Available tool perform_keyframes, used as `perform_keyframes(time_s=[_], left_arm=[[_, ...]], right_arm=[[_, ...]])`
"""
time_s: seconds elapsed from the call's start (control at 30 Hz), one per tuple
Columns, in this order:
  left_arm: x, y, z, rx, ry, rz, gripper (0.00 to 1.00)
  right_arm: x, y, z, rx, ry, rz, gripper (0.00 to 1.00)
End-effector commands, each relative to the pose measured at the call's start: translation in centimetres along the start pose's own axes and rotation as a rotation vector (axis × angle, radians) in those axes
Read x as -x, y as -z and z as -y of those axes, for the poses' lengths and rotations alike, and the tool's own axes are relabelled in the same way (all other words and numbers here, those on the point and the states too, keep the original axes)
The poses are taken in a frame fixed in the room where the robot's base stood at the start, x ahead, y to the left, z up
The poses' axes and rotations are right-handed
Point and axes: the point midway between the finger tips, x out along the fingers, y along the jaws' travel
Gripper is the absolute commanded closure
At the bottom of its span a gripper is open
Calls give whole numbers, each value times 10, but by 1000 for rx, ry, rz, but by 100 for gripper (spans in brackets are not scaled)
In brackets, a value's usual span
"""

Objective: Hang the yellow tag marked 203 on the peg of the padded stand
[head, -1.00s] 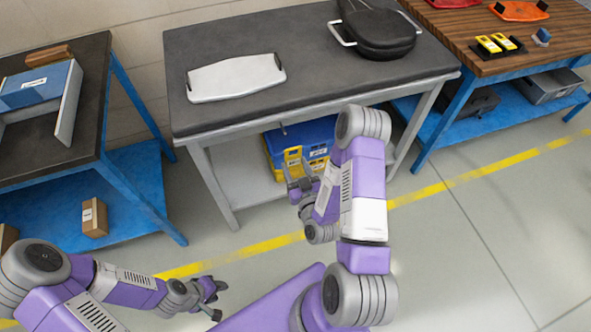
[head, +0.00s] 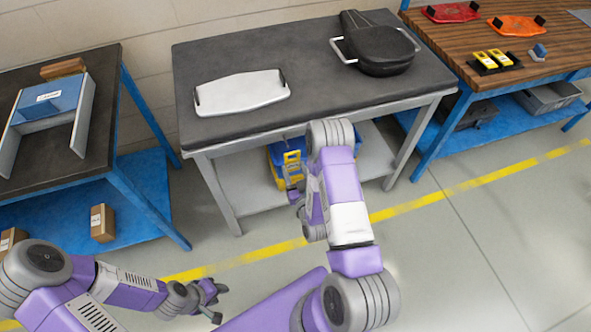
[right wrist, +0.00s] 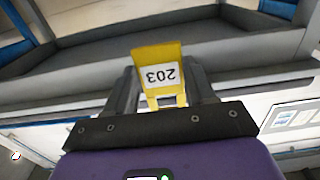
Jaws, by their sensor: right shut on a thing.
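The yellow tag (right wrist: 158,75) marked 203 is held between the fingers of my right gripper (right wrist: 160,93), its number upside down in the right wrist view. In the head view my right gripper (head: 294,186) is in front of the middle table, below its top, with the yellow tag (head: 291,158) at its fingertips. My left gripper (head: 219,302) is low at the bottom, over the floor, with its fingers apart and empty. I cannot make out a padded stand with a peg in either view.
The middle table (head: 215,63) bears a white plate (head: 240,92) and a black padded seat-like piece (head: 380,50) with light handles. A blue bin (head: 277,153) is on its lower shelf. Workbenches stand left (head: 95,175) and right (head: 455,55). The floor right of my arm is clear.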

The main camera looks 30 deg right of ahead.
Motion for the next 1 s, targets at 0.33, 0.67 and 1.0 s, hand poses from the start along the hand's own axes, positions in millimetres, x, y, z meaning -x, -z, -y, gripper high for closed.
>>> perform_keyframes(time_s=[0.33,0.67,1.0], left_arm=[[16,-1,-6,0,0,0,60],[14,-1,-5,0,0,0,60],[12,-1,-4,0,0,0,60]], right_arm=[[-11,0,1,0,3,-3,75],[-31,-2,1,-1,3,-3,75],[-51,-4,1,-1,3,-4,75]])
